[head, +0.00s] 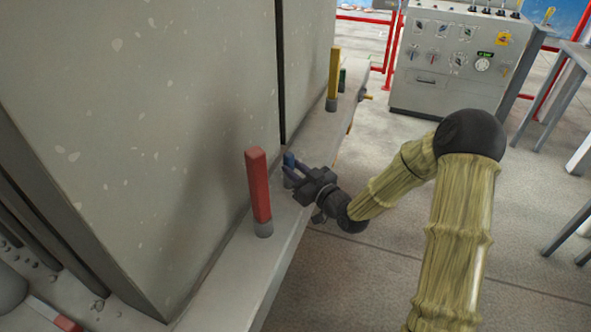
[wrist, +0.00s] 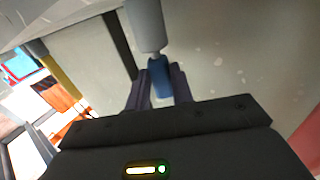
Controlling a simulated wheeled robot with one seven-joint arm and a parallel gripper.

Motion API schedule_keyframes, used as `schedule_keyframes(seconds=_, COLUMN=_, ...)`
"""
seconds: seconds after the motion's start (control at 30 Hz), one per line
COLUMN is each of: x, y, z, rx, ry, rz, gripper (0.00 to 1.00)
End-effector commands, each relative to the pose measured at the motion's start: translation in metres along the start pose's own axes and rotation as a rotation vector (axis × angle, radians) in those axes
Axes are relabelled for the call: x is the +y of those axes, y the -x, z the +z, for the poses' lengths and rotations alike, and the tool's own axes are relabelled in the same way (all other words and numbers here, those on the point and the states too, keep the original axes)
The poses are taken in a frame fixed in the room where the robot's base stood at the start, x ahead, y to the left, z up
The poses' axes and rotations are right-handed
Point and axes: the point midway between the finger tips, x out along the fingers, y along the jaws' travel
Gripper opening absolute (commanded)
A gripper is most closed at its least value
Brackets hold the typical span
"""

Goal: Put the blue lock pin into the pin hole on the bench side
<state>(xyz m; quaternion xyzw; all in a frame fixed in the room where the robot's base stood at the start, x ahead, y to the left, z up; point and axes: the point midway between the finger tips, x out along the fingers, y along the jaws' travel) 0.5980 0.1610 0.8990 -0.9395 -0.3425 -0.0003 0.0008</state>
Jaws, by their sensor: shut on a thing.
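The blue lock pin (head: 289,160) is at the bench side ledge, close to the large grey panel. Its blue part also shows in the wrist view (wrist: 160,79). My gripper (head: 288,171) is shut on the blue part, with one dark finger on each side in the wrist view (wrist: 159,88). A grey cylinder (wrist: 147,26) lies in line with the blue part, beyond a short narrower neck. I cannot tell whether it is part of the pin or a socket on the ledge. The pin hole itself is not clearly seen.
A red upright bar (head: 259,188) in a grey collar stands nearby on the ledge (head: 262,255). The large grey panel (head: 150,110) rises close on the left.

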Motion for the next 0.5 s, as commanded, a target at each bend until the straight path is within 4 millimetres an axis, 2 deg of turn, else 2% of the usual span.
schedule_keyframes(seconds=0.5, x=-0.0001, y=-0.0001, z=0.0112, rx=0.001, ry=0.0, rz=0.0, gripper=0.0)
